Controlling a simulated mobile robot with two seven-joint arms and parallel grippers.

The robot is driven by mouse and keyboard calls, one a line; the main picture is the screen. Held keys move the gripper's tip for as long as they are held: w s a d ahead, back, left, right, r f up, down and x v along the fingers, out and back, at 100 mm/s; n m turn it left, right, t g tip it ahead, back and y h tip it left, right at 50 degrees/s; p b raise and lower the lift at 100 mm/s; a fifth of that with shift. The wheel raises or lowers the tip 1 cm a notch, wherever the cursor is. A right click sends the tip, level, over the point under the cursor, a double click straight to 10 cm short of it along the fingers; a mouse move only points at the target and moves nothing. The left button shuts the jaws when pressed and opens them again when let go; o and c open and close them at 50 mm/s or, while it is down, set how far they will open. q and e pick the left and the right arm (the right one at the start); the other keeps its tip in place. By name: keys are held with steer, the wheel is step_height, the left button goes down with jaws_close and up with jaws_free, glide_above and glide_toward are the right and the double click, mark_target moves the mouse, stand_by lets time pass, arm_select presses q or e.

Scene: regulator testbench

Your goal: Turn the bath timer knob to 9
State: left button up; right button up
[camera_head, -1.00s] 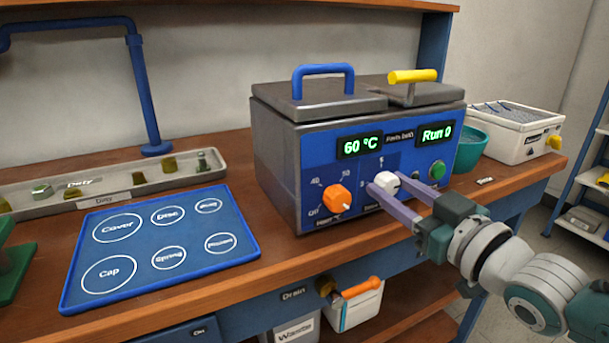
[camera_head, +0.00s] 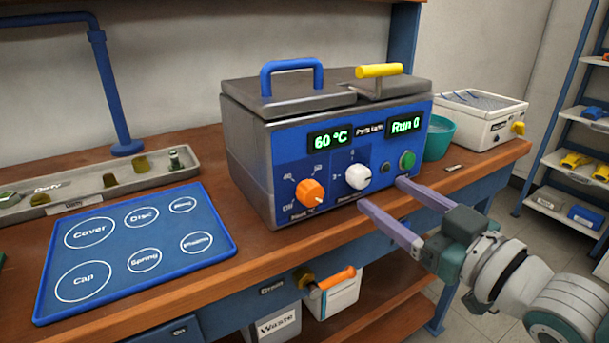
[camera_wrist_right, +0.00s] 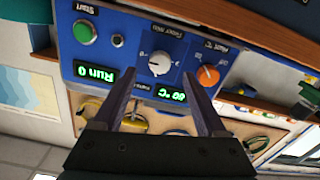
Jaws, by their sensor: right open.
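The bath timer knob, a white dial (camera_head: 358,176), is on the blue front panel of the bath unit (camera_head: 285,158). Its dial numbers are too small to read surely, and I cannot tell its exact setting. The displays above read "60 °C" (camera_head: 329,140) and "Run 0" (camera_head: 405,125). My right gripper (camera_head: 383,193) is open and empty, in front of and a little right of the knob, apart from it. In the right wrist view the white knob (camera_wrist_right: 159,63) shows between the two open fingers (camera_wrist_right: 153,45). My left gripper is out of view.
An orange knob (camera_head: 311,193) is left of the white one; a green button (camera_head: 407,160) is to its right. A blue mat (camera_head: 120,267) and a grey tray (camera_head: 87,194) lie left. A teal bowl (camera_head: 438,140) and a white box (camera_head: 480,122) stand right.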

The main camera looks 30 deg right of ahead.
steer(key=s, duration=0.4)
steer(key=shift+s+d, duration=0.1)
steer(key=shift+d, duration=0.05)
steer(key=s+a+r+g+p, duration=0.3)
steer(key=s+a+g+p, duration=0.1)
steer(key=a+g+p, duration=0.35)
steer(key=s+a+r+m+g+h+p, duration=0.1)
steer(key=s+a+r+g+p, duration=0.2)
steer(key=s, duration=0.4)
steer(key=s+a+r+g+p, duration=0.1)
steer(key=s+r+g+p, duration=0.3)
steer(key=s, duration=0.3)
step_height(320, 180, up, 37)
steer(key=p, duration=3.7)
steer(key=shift+w+d+r, duration=0.15)
steer(key=shift+w+d, duration=0.15)
steer(key=shift+d, duration=0.05)
